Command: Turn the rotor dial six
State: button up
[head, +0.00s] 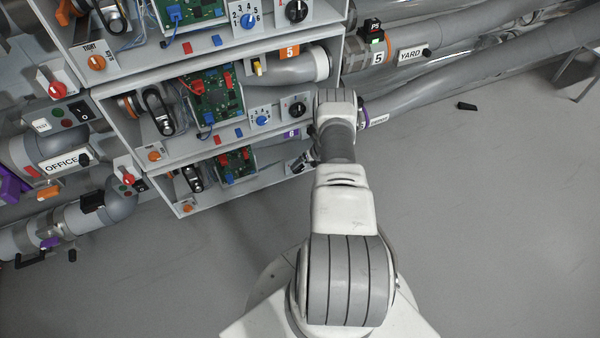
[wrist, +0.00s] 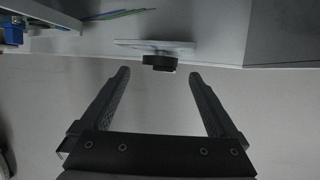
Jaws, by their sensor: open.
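In the head view, a purple label 6 (head: 291,133) marks the lowest shelf. My arm covers part of this shelf's right end, and dark parts (head: 302,161) there cannot be told apart clearly. My gripper is not clearly visible in the head view.
The middle shelf has a black dial (head: 293,107) and a blue dial (head: 262,120); the top shelf has a similar black dial (head: 296,10). Grey pipes (head: 450,82) run off to the right.

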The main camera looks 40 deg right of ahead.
aim_at(299, 168)
jog(key=shift+b+x, duration=1.5)
jog(key=shift+x, duration=0.85)
jog(key=shift+c, duration=0.2)
jog(key=c, duration=1.3)
jog(key=shift+r, duration=0.1)
